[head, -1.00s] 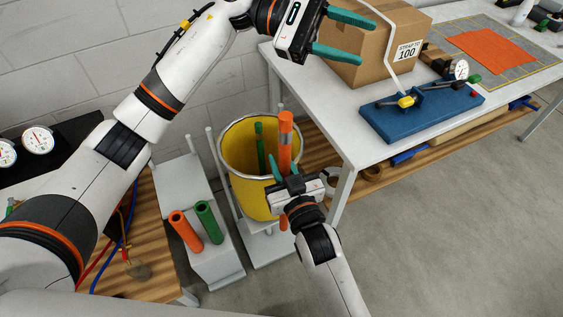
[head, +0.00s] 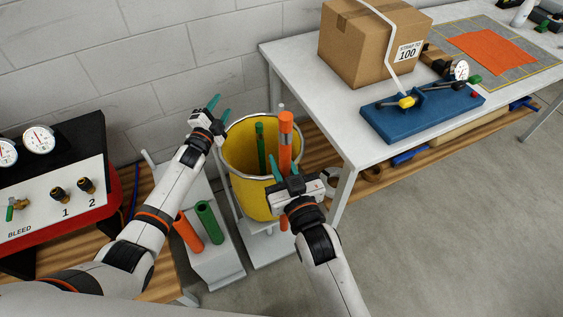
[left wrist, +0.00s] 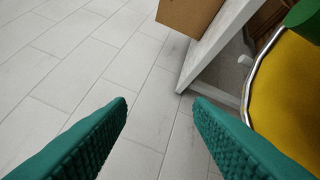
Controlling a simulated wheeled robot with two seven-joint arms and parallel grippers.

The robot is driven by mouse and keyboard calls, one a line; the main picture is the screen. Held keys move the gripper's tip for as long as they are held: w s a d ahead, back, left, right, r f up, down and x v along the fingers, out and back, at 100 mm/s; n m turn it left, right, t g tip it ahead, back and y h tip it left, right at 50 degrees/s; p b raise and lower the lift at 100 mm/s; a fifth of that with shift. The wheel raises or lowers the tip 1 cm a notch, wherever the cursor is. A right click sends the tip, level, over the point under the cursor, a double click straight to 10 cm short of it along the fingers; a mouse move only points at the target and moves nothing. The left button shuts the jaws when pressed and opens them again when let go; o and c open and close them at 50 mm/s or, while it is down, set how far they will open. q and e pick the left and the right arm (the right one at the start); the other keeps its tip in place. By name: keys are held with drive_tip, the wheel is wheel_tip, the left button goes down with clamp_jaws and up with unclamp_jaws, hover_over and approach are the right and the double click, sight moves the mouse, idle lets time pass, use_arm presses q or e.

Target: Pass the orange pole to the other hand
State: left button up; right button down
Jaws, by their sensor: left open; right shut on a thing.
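The orange pole (head: 285,140) stands upright in the head view, in front of the yellow bucket (head: 248,194). My left gripper (head: 217,108) is open and empty, left of the bucket's rim and apart from the pole. In the left wrist view its two teal fingers (left wrist: 160,108) are spread with nothing between them. The pole does not show in that view.
A green pole (head: 260,145) stands inside the bucket. A grey stand holds a short orange tube (head: 187,232) and a green tube (head: 209,222). The white table (head: 325,108) at right bears a cardboard box (head: 365,45) and a blue fixture (head: 420,112). A gauge panel (head: 55,200) is at left.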

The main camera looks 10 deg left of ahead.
use_arm(q)
drive_tip(key=s+a+f+n+g+y, duration=0.2)
drive_tip(key=s+f+n, duration=0.15)
drive_tip(key=f, duration=0.45)
drive_tip(key=s+a+f+n+g+y, duration=0.1)
drive_tip(key=s+a+f+n+g, duration=0.15)
drive_tip(key=s+f, duration=0.45)
drive_tip(key=s+d+f+n+g, duration=0.1)
drive_tip(key=s+d+f+g, duration=0.1)
drive_tip(key=s+d+f, duration=0.4)
drive_tip(key=s+d+f+n+g, duration=0.1)
drive_tip(key=s+f+g, duration=0.1)
drive_tip(key=s+f, duration=0.7)
drive_tip(key=s+f+n+g, duration=0.1)
drive_tip(key=s+f+g, duration=0.2)
drive_tip(key=s, duration=0.9)
drive_tip(key=s+f+n+g, duration=0.2)
drive_tip(key=s+f, duration=0.5)
drive_tip(key=s, duration=0.5)
drive_tip(key=s+f+n+g, duration=0.2)
drive_tip(key=s+f, duration=0.4)
drive_tip(key=s, duration=0.6)
drive_tip(key=shift+s+a+g+y, duration=0.3)
drive_tip(key=shift+s+a+g, duration=0.15)
drive_tip(key=shift+g, duration=0.4)
